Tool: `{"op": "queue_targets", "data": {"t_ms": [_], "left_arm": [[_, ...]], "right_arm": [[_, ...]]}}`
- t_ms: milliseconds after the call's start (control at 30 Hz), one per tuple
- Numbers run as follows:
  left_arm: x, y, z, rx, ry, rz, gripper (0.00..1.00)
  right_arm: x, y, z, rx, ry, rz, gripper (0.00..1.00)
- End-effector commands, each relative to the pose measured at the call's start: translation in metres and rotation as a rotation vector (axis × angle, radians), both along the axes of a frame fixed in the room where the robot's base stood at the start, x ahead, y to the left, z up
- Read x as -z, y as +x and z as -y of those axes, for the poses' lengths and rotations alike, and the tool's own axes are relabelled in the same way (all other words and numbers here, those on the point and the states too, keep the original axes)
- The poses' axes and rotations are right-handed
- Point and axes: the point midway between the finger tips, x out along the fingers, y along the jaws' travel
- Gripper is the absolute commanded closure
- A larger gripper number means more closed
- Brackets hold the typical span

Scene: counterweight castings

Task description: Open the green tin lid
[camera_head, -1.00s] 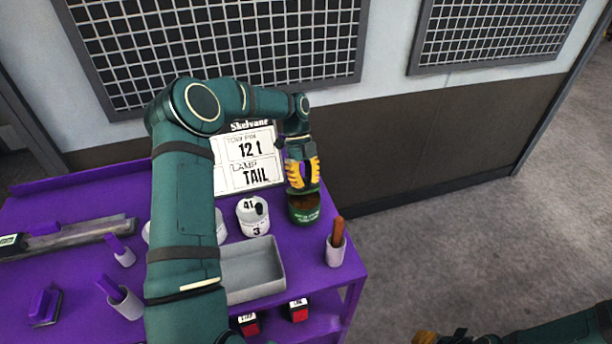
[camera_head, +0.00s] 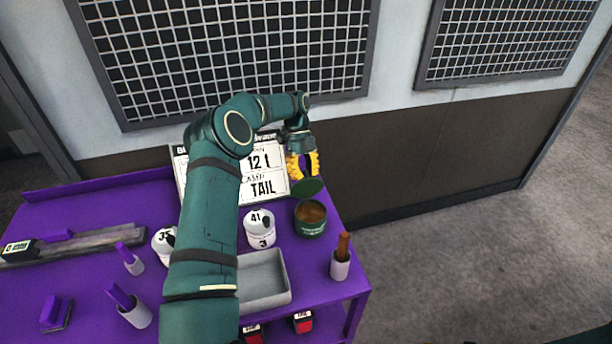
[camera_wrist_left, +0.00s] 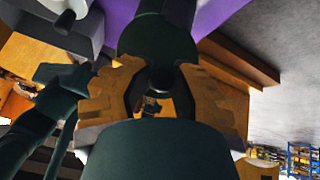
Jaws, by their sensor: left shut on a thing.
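The green tin (camera_head: 311,228) stands upright at the right back of the purple table, its top uncovered and brown contents showing inside. Its dark green lid (camera_head: 309,188) is apart from the tin, above and behind its mouth in the head view. My left gripper (camera_head: 303,174), with yellow fingers, is shut on the lid from above. In the left wrist view the fingers (camera_wrist_left: 161,78) close on the lid's knob, with the dark green lid (camera_wrist_left: 155,35) beyond them. My right gripper is not in view.
Beside the tin stands a white pot (camera_head: 259,233) marked 41 and 3. A grey tray (camera_head: 279,290) and a cup with a brown handle (camera_head: 340,265) are in front. A white sign board (camera_head: 262,188) stands behind. My left arm hides part of the table.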

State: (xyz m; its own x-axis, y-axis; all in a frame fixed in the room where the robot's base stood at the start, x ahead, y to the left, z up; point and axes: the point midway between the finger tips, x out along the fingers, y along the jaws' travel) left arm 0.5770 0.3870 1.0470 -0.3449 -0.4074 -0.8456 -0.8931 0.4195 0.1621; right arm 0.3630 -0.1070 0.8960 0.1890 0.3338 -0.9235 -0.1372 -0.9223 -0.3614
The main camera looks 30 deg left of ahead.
Motion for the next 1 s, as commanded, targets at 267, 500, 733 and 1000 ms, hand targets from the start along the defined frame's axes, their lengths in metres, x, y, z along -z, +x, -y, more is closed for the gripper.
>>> {"op": "queue_targets", "data": {"t_ms": [267,500,733,1000], "left_arm": [[0.0051,0.0040,-0.0057,-0.004,-0.054,-0.050,1.00],[0.0059,0.0044,-0.0064,-0.003,-0.073,-0.068,1.00],[0.0065,0.0042,-0.0061,-0.002,-0.075,-0.071,1.00],[0.0063,0.0040,-0.0056,-0.001,-0.077,-0.072,0.48]], "right_arm": [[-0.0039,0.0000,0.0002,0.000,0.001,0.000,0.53],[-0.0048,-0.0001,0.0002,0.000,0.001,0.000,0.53],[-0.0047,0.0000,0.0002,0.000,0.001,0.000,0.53],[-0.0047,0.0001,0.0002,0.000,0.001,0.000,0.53]]}}
